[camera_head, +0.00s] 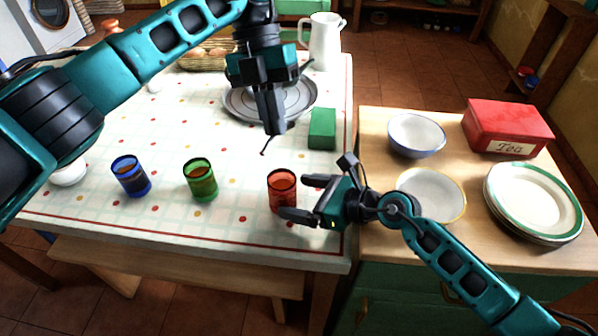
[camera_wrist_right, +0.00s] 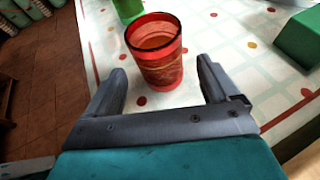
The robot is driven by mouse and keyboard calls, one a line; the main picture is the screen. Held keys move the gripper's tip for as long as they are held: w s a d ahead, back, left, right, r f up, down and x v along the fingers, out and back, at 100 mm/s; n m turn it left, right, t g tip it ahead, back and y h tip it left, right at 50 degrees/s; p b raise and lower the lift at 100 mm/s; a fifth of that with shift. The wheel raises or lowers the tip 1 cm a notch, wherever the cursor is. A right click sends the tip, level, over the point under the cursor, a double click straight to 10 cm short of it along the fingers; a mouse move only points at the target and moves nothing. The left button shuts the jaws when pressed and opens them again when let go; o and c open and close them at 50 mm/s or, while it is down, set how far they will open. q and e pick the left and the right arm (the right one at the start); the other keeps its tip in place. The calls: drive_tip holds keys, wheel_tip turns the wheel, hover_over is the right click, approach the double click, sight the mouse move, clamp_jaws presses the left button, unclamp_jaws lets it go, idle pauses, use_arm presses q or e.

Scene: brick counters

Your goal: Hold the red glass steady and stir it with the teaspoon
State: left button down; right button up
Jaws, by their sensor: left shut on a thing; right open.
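The red glass (camera_head: 281,193) stands upright near the front right of the spotted tablecloth. My right gripper (camera_head: 294,197) is open, low beside its right side. In the right wrist view the red glass (camera_wrist_right: 157,62) is just ahead of and between the parted fingertips (camera_wrist_right: 160,70), with dark liquid inside; whether either finger touches it I cannot tell. My left gripper (camera_head: 272,128) points down, behind and above the glass. It is shut on the teaspoon (camera_head: 265,149), of which only a thin dark end shows below the fingers.
A green glass (camera_head: 201,181) and a blue glass (camera_head: 131,177) stand to the left. A green box (camera_head: 322,129) and a grey tray (camera_head: 240,108) lie behind. The right counter holds bowls (camera_head: 417,134), plates (camera_head: 532,200) and a red tea box (camera_head: 507,122).

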sight(294, 196)
drive_tip(key=shift+x, duration=2.5)
drive_tip(key=shift+c, duration=0.4)
